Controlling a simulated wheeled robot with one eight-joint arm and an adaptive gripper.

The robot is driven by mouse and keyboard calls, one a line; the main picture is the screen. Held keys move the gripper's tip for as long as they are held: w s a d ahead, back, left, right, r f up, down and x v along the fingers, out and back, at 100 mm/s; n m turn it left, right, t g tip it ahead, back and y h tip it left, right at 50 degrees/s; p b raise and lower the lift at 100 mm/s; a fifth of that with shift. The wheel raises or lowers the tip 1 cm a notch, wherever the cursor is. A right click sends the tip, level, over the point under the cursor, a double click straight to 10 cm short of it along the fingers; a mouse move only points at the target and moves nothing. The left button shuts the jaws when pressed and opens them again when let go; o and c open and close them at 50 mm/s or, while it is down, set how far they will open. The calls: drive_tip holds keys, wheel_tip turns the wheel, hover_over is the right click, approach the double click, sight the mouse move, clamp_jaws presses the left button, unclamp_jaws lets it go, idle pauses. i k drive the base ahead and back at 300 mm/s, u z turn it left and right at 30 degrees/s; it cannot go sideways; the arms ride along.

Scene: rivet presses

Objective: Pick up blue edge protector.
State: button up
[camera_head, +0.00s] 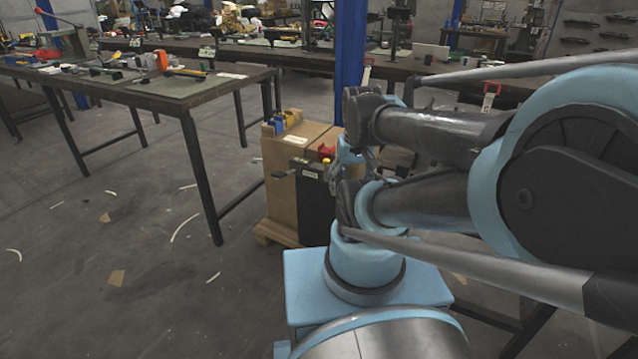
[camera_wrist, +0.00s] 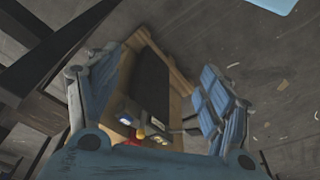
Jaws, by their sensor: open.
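A small blue piece (camera_head: 279,127), which may be the blue edge protector, sits with yellow parts at the back left on top of the cardboard box stack. It is small in the head view, and its exact shape cannot be told. My gripper (camera_wrist: 158,95) is open in the wrist view, its two blue-padded fingers wide apart with nothing held between them. Past the fingers are the box's side, a black panel (camera_wrist: 150,78) and small red and yellow parts near the palm. I cannot make out a blue edge protector clearly in the wrist view.
The cardboard box (camera_head: 281,195) stands on a pallet, with red parts (camera_head: 326,152) on top and a handle on its side. A workbench (camera_head: 150,92) is at left, a blue post (camera_head: 350,60) behind. Strips litter the open floor.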

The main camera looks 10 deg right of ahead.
sight(278, 122)
drive_tip(key=k, duration=0.5)
drive_tip(key=z, duration=1.85)
drive_tip(key=k, duration=0.55)
drive_tip(key=u, duration=1.7)
drive_tip(key=i, duration=1)
drive_tip(key=z, duration=0.05)
